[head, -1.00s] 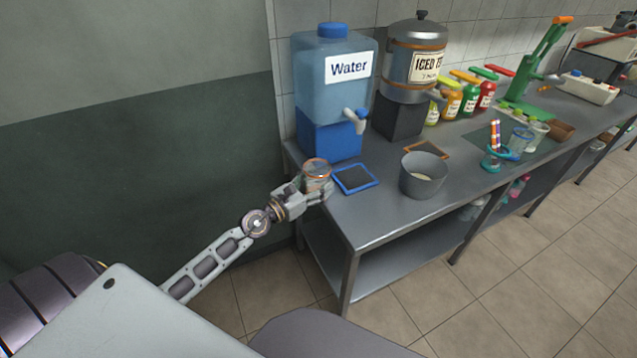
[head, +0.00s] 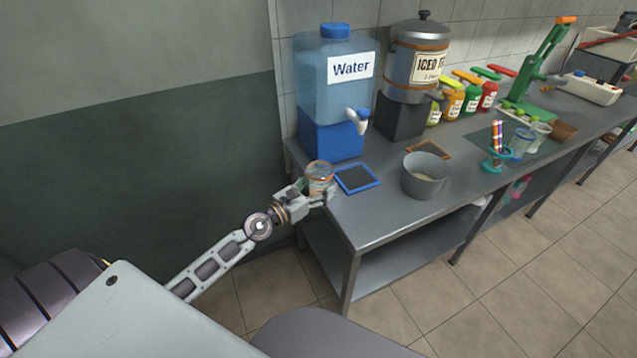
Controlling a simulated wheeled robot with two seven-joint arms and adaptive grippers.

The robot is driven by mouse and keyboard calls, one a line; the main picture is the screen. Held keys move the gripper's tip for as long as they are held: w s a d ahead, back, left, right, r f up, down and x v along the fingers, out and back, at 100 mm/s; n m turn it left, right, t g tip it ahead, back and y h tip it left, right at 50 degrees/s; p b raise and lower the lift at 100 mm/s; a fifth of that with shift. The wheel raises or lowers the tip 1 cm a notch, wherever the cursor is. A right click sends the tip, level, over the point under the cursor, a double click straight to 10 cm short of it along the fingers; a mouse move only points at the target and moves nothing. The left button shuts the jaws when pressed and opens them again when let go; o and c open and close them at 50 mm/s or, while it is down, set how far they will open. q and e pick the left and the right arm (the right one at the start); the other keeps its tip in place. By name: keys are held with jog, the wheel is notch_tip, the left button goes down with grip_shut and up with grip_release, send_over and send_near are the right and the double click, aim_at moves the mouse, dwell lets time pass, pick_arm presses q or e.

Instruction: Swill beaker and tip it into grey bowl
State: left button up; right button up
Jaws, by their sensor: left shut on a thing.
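A clear beaker (head: 320,176) with an orange-brown rim shows at the left end of the metal counter. My left gripper (head: 318,190) is shut on the beaker and holds it close to upright, near the counter's left edge. What is in the beaker is too small to tell. The grey bowl (head: 425,178) stands on the counter to the right of the beaker, with something pale in its bottom. My right gripper is not in the view.
A blue-framed dark mat (head: 357,179) lies between beaker and bowl. Behind stand the water dispenser (head: 334,95) and the iced tea urn (head: 417,60). A brown-framed mat (head: 428,149) lies behind the bowl. A straw holder (head: 497,155) and cups (head: 522,143) stand further right.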

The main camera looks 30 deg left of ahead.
pick_arm(q)
jog(key=shift+s+d+r, duration=0.1)
jog(key=shift+s+d, duration=0.25)
jog(key=shift+d, duration=0.05)
jog(key=shift+w, duration=0.1)
jog(key=shift+w+d+p, duration=0.3)
jog(key=shift+w+p, duration=0.05)
jog(key=shift+p, duration=0.15)
jog(key=shift+w+d, duration=0.3)
jog(key=shift+w, duration=0.1)
jog(key=shift+w+a, duration=0.6)
jog(key=shift+a, duration=0.2)
